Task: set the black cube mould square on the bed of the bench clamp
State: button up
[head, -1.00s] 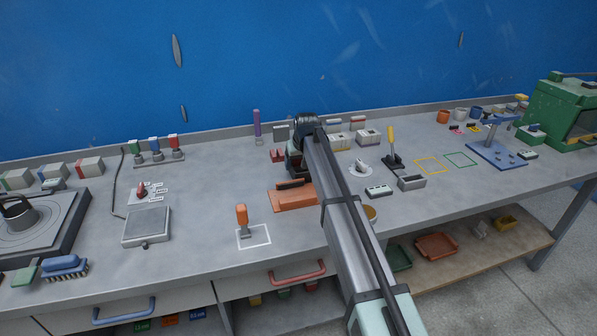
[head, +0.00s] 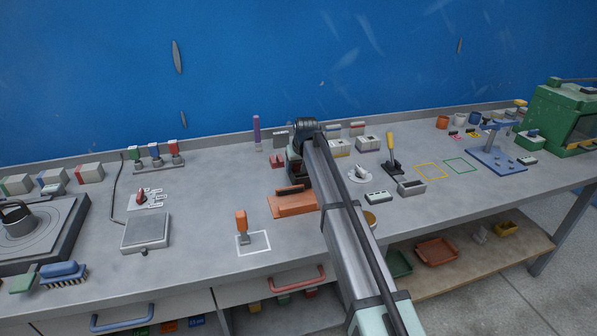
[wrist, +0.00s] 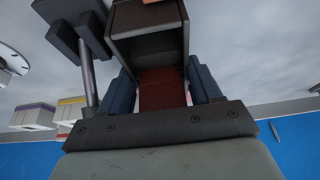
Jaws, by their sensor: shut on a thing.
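The black cube mould (wrist: 150,48) is a dark, open-faced box in the middle of the wrist view. My gripper (wrist: 162,88) is shut on it, with a blue finger pad at each side and a dark red face between them. In the head view my gripper (head: 297,168) is mostly hidden by my arm. The bench clamp (head: 293,204), an orange base with a dark raised bar, lies just in front of it. I cannot tell whether the mould touches the bed.
A dark rod with black blocks (wrist: 84,40) stands close beside the mould in the wrist view. Small red blocks (head: 278,161) are left of my gripper. A white round device (head: 360,174) and a yellow-handled tool (head: 391,150) stand to the right.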

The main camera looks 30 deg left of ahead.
notch_tip(320, 180, up, 8)
jog(key=n+g, duration=0.6)
jog(key=n, duration=1.2)
send_over(295, 201)
jog(key=shift+f, duration=3.7)
jog(key=shift+f, duration=0.1)
jog(key=o, duration=1.4)
jog(key=v, duration=1.2)
jog(key=shift+w, duration=0.25)
